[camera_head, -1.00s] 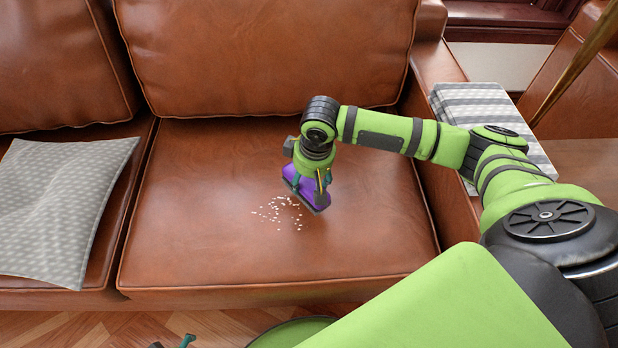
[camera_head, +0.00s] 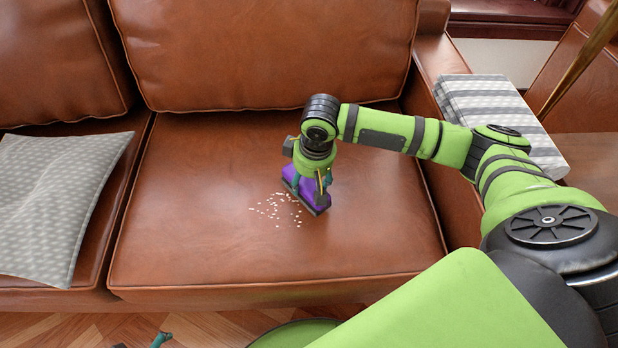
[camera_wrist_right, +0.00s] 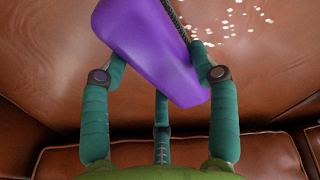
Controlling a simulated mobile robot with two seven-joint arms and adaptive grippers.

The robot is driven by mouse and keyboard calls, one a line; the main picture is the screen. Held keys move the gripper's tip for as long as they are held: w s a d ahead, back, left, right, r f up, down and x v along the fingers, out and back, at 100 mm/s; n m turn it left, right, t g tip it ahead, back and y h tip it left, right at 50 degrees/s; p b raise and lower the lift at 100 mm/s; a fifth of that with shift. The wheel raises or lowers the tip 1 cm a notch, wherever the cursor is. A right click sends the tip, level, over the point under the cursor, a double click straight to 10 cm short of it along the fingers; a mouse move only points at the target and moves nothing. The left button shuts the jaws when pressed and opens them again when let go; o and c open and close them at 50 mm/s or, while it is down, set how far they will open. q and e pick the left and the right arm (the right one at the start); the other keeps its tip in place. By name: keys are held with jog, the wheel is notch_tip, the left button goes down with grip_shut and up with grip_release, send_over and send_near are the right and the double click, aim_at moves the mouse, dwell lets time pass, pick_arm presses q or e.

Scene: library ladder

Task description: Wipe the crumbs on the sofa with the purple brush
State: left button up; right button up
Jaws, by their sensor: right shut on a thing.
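The purple brush (camera_head: 306,190) is in my right gripper (camera_head: 308,182), low over the brown leather sofa (camera_head: 210,170). I cannot tell whether its dark underside touches the seat. In the right wrist view the brush (camera_wrist_right: 150,50) is a smooth purple block between the teal fingers of the right gripper (camera_wrist_right: 158,75). The crumbs (camera_head: 278,209) are a loose patch of small white bits on the seat cushion, just left of the brush. They also show in the right wrist view (camera_wrist_right: 232,22). Of my left gripper, only a teal fingertip (camera_head: 160,340) shows at the bottom edge.
A grey patterned pillow (camera_head: 60,205) lies on the left seat. A grey striped folded cloth (camera_head: 500,120) lies over the right armrest. The sofa back (camera_head: 270,50) rises behind the seat. The seat cushion around the crumbs is clear.

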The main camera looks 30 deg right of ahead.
jog(key=shift+f, duration=1)
dwell(0.7)
jog(key=shift+r, duration=0.1)
